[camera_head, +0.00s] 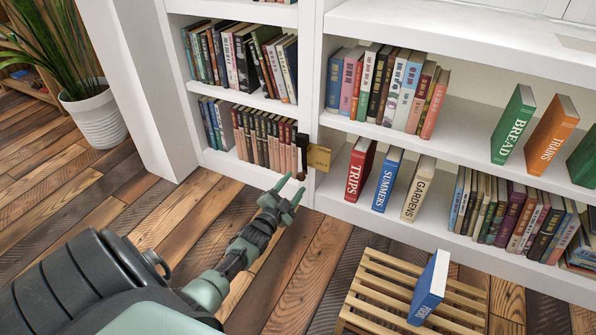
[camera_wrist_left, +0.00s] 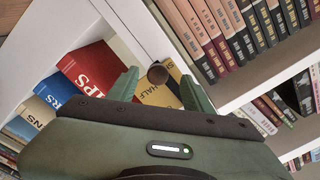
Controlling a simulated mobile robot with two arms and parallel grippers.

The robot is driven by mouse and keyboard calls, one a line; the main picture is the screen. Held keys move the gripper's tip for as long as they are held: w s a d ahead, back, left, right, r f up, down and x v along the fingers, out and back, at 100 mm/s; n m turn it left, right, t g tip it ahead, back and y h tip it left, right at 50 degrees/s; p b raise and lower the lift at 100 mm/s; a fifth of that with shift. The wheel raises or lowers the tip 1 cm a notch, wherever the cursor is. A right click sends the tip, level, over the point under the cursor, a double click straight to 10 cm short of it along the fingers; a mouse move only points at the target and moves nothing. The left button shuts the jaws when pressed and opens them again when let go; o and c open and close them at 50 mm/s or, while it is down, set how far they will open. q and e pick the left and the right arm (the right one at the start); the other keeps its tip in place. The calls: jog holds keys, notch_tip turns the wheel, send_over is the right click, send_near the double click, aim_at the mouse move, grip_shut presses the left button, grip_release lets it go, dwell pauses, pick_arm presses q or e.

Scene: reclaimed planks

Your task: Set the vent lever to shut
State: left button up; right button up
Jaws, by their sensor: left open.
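The vent lever (camera_head: 302,152) is a small dark handle on the white upright between the two bookcase sections. A yellow label plate (camera_head: 319,157) sits just right of it; its lettering is too small to read there. In the left wrist view the lever's round dark knob (camera_wrist_left: 158,75) shows in front of the yellow plate (camera_wrist_left: 160,95), whose lettering is partly covered. My left gripper (camera_head: 287,191) is open and empty, a little below and in front of the lever. In the wrist view the knob appears between its green fingers (camera_wrist_left: 160,92); I see no contact. Which setting the lever points to is unclear.
Red TRIPS (camera_head: 360,168), blue SUMMERS (camera_head: 387,180) and white GARDENS (camera_head: 418,189) books stand on the shelf to the right. A slatted wooden stool (camera_head: 375,290) holds a blue book (camera_head: 430,288) at front right. The plank floor below the lever is clear.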

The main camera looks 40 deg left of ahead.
pick_arm(q)
jog(key=shift+p+v, duration=0.4)
jog(key=shift+v, duration=0.95)
jog(key=shift+d+r, duration=0.1)
